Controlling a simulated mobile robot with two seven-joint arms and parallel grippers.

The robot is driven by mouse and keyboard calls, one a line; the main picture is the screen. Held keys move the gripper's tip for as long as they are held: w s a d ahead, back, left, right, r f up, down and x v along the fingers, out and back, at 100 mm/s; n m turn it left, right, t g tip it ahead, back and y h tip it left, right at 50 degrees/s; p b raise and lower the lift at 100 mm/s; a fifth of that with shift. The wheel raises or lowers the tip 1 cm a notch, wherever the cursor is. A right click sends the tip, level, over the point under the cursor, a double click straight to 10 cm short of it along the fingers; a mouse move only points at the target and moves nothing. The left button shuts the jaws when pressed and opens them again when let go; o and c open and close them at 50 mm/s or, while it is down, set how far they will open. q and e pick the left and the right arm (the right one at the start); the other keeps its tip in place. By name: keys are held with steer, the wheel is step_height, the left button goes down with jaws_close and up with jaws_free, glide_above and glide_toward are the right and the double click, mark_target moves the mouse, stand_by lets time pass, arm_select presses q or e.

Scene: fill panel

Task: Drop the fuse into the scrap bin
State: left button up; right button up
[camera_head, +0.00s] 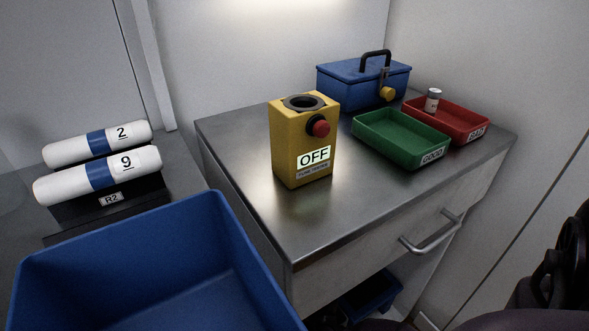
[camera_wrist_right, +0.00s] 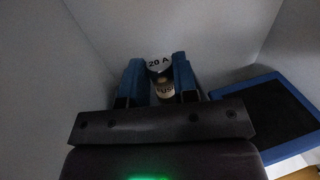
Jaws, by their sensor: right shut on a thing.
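My right gripper (camera_wrist_right: 158,72) is shut on the fuse (camera_wrist_right: 160,66), which shows between the blue fingers in the right wrist view. The fuse has a pale end marked "20 A" and a tan band with partly hidden lettering. To its right in that view is a blue-rimmed container with a dark inside (camera_wrist_right: 222,95), apart from the fuse. In the head view a small blue bin (camera_head: 372,298) sits low beneath the bench, partly hidden. No scrap label is readable on either. My left gripper is out of view.
A metal bench (camera_head: 235,150) holds a yellow tester (camera_head: 288,135) reading OFF, a green GOOD tray (camera_head: 385,150), a red BAD tray (camera_head: 470,112) with a small cylinder (camera_head: 433,100) and a blue toolbox (camera_head: 345,80). A large blue bin (camera_head: 235,245) and white cylinders (camera_head: 130,172) are left.

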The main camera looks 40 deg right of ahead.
arm_select(q)
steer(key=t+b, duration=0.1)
steer(key=b, duration=0.2)
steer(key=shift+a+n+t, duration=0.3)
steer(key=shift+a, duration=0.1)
arm_select(e)
step_height(320, 180, down, 5)
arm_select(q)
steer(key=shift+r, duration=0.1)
arm_select(e)
steer(key=o, duration=1)
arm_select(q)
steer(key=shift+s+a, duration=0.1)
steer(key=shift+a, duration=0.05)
arm_select(e)
steer(key=shift+s, duration=0.15)
